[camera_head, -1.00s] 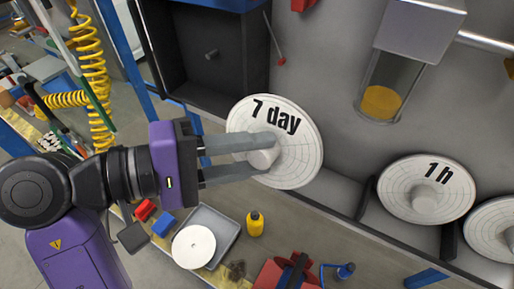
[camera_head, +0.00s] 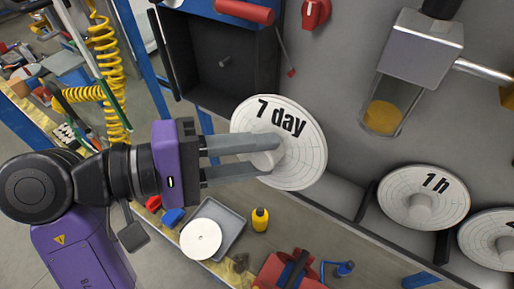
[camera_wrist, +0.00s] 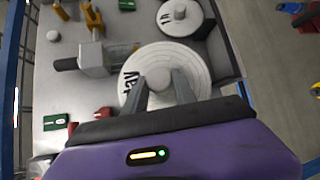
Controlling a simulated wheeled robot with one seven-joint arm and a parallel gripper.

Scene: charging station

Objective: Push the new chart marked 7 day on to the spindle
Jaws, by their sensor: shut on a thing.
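The white round chart marked 7 day (camera_head: 309,153) is held in front of the grey panel, its printed face with the pale hub showing. It also shows in the wrist view (camera_wrist: 196,62), partly covered by the fingers. My gripper (camera_head: 270,157) is shut on the hub, with one finger on each side. The spindle (camera_head: 225,61) is a short grey peg inside the dark open box, up and left of the chart. Nothing is on it. The chart and spindle are apart.
The dark box (camera_head: 180,58) has raised side walls. A chart marked 1 h (camera_head: 448,205) stands in a rack at right, with another beside it. A metal housing with a glass cup (camera_head: 418,50) sticks out above. Below are a grey tray (camera_head: 232,222) with a white disc and a yellow bottle (camera_head: 260,219).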

